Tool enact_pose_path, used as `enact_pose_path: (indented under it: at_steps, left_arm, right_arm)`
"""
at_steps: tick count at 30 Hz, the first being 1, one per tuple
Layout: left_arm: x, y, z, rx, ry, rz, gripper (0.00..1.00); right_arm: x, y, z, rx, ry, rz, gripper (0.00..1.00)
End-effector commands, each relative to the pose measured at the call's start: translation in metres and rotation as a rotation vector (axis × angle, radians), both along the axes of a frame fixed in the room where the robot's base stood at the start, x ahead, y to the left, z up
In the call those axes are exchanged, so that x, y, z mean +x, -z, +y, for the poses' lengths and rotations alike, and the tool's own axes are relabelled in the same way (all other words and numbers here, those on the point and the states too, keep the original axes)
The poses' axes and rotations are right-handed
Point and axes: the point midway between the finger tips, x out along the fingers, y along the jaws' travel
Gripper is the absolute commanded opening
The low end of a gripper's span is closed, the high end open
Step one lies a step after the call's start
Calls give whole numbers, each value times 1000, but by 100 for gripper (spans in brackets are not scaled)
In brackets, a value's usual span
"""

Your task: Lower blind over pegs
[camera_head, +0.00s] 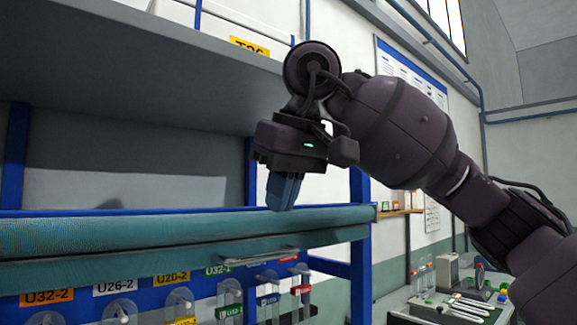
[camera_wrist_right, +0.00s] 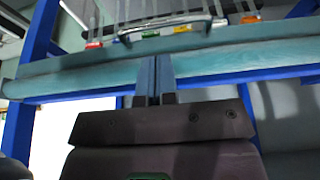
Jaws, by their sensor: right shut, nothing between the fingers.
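The teal blind (camera_head: 150,235) is rolled up across the blue frame, with a lower bar and a metal handle (camera_head: 245,257) on its front. Below it, clear pegs (camera_head: 180,300) stick out from a blue board, several with hanging items. My right gripper (camera_head: 283,200) is shut and empty, fingers pointing down just above the blind's roll and up from the handle. Whether the fingertips touch the blind I cannot tell. In the right wrist view the shut fingers (camera_wrist_right: 153,72) overlap the blind (camera_wrist_right: 80,80), with the handle (camera_wrist_right: 170,25) beyond. My left gripper is not in view.
A grey shelf (camera_head: 130,75) overhangs the blind, with a white box carrying a yellow label (camera_head: 249,46) on top. Blue posts (camera_head: 361,240) stand at the sides. At lower right, a bench (camera_head: 425,305) holds small equipment.

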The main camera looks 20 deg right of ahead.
Motion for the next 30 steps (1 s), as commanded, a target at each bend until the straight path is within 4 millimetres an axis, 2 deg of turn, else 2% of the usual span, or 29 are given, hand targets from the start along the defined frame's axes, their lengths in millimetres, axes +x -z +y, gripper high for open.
enact_pose_path:
  at_steps: [6, 12, 30]
  left_arm:
    - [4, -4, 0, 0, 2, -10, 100]
    - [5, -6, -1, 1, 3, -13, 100]
    - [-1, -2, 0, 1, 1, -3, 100]
  right_arm:
    - [9, 34, 3, -1, 0, 3, 0]
    - [13, 51, 4, 0, 1, 0, 0]
    - [16, 60, 5, 1, 1, 2, 0]
